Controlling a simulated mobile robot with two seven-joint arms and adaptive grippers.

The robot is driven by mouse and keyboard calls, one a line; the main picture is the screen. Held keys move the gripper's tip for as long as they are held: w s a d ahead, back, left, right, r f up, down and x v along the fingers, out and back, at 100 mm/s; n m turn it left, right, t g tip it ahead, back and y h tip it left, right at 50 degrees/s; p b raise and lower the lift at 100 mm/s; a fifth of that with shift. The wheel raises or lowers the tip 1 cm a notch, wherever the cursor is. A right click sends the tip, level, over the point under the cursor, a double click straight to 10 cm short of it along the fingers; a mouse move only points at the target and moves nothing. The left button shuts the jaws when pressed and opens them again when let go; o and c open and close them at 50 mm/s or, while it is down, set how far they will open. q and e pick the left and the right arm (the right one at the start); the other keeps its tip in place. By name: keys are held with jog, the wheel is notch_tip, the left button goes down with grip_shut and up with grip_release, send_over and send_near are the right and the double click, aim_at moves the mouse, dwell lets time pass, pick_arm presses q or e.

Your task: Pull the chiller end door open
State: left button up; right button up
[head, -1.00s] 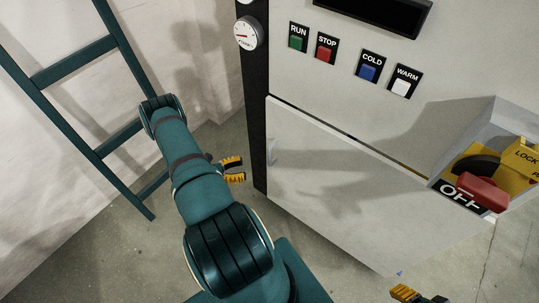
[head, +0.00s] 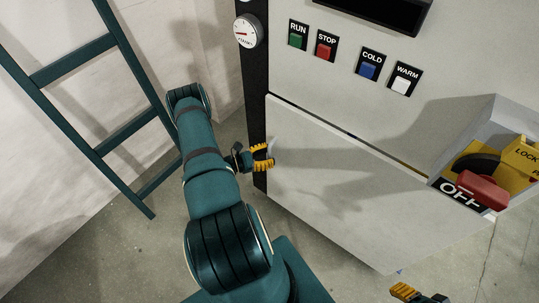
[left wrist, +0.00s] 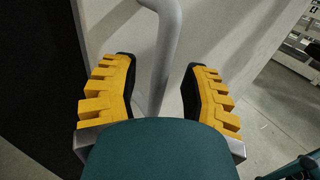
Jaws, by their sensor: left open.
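The chiller end door (head: 340,190) is the pale lower panel of the cabinet, with a thin dark gap along its top edge. Its grey bar handle (head: 272,148) is at the door's left edge, partly hidden by my left gripper. My left gripper (head: 263,157) is open at the handle. In the left wrist view the handle (left wrist: 166,45) runs between the two yellow fingers of the left gripper (left wrist: 160,95), with space on both sides. My right gripper (head: 418,294) shows only partly at the bottom edge; its opening is unclear.
A control panel with RUN, STOP, COLD and WARM buttons (head: 350,55) is above the door. A red OFF switch (head: 482,190) in a recessed box is at right. A green ladder (head: 95,110) leans at left. Bare concrete floor (head: 330,270) lies before the door.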

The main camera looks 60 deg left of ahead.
pick_arm(q)
jog(key=shift+w+d, duration=0.1)
jog(key=shift+w, duration=0.3)
jog(key=shift+o, duration=0.2)
grip_shut()
jog(key=shift+s, duration=0.2)
